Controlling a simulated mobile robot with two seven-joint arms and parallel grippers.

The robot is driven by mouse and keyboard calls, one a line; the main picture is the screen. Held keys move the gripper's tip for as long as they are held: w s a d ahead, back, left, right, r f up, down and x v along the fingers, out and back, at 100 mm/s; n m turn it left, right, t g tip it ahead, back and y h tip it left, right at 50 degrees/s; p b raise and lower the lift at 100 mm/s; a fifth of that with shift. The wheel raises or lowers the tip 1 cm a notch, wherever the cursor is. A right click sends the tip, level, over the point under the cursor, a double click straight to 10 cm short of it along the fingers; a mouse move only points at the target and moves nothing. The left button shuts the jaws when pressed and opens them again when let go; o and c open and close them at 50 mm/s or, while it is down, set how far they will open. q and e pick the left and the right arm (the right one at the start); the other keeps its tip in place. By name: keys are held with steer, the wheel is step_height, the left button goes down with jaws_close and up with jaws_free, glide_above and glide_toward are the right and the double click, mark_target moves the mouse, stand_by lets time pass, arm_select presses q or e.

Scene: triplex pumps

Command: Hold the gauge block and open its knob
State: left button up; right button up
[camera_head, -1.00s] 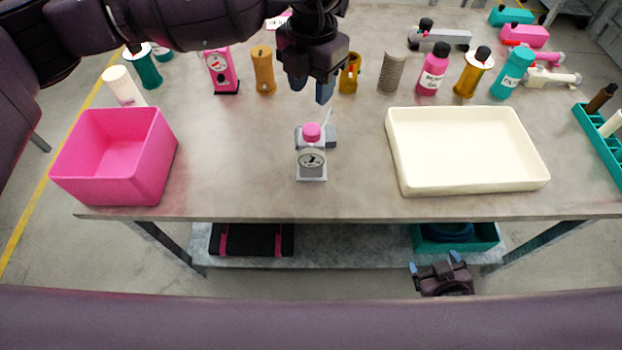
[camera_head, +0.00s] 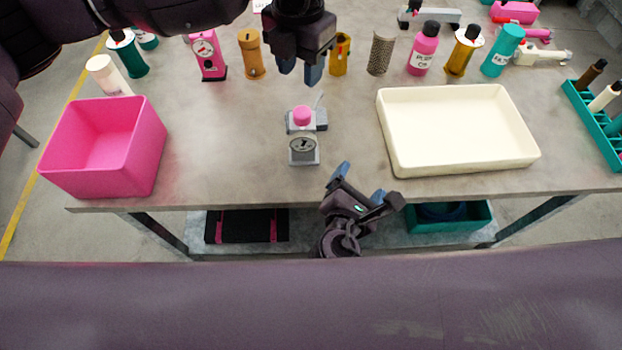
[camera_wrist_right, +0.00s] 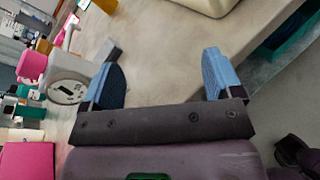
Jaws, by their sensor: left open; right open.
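The gauge block (camera_head: 303,150) stands upright on the table, grey with a round dial facing me and a pink knob (camera_head: 302,115) on top. A small grey lever sticks up behind it. In the right wrist view the gauge block (camera_wrist_right: 68,88) and its pink knob (camera_wrist_right: 33,66) show at the left, outside the fingers. My left gripper (camera_head: 300,72) hangs open and empty above and behind the block, pointing down. My right gripper (camera_head: 360,185) is open and empty at the table's front edge, right of and nearer than the block, its blue fingertips apart.
A pink bin (camera_head: 105,150) stands at the left and a cream tray (camera_head: 460,130) at the right. Several bottles and cylinders line the back, among them a pink-and-black gauge (camera_head: 208,55) and a yellow holder (camera_head: 340,55). The table around the block is clear.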

mark_target(302, 111)
steer(key=a+n+t+y, duration=0.1)
steer(key=a+n+y, duration=0.1)
steer(key=a+n, duration=0.1)
steer(key=a+n+t+y, duration=0.1)
steer(key=a+n+y, duration=0.1)
steer(key=a+n, duration=0.1)
steer(key=w+a+n+t+y, duration=0.1)
steer(key=a+n+t+y, duration=0.1)
steer(key=a+n, duration=0.2)
steer(key=shift+a+r, duration=0.35)
steer(key=w, duration=1)
steer(key=shift+w, duration=0.2)
steer(key=c, duration=1.3)
arm_select(q)
steer(key=shift+o, duration=1.9)
steer(key=shift+r+m, duration=0.3)
steer(key=shift+m, duration=0.5)
step_height(302, 111, down, 11)
steer(key=shift+r, duration=0.1)
